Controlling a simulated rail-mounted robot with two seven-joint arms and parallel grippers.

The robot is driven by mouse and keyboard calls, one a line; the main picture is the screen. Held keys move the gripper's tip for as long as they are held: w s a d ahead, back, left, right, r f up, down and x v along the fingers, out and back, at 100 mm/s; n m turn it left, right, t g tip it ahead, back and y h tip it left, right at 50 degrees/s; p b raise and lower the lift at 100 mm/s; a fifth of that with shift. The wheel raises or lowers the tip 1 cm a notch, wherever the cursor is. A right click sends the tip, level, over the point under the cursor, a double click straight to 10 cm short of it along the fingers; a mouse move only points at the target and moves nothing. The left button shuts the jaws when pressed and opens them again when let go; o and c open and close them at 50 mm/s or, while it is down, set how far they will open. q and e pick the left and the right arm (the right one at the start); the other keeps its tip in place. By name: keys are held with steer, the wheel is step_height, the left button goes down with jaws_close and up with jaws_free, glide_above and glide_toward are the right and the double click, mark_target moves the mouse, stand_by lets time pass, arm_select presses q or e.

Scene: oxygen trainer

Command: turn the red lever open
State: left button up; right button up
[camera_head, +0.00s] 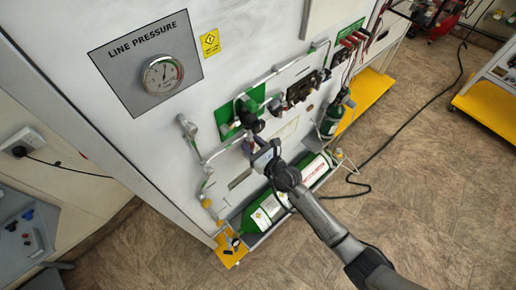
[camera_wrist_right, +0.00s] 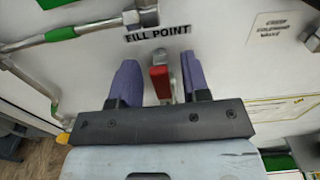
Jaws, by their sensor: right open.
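The red lever (camera_wrist_right: 160,80) shows in the right wrist view, just below the "FILL POINT" label on the white panel (camera_wrist_right: 225,55). A metal fitting stands right beside it. My right gripper (camera_wrist_right: 159,64) is open, with one purple finger on each side of the lever. Gaps show between the lever and both fingers, so I see no grip on it. In the head view my right gripper (camera_head: 256,148) is at the panel, below the green plate with the dark knob. The lever is hidden there by the gripper. My left gripper is not in view.
Metal pipes (camera_head: 212,155) run across the panel close to the gripper. A green and white cylinder (camera_head: 264,215) lies below my right arm. A pressure gauge (camera_head: 162,75) is at upper left. A cable (camera_head: 405,150) crosses the open floor at right.

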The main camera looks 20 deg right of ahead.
steer(key=v, duration=1.3)
steer(key=shift+s+b, duration=0.35)
steer(key=shift+b, duration=0.1)
steer(key=shift+d, duration=0.15)
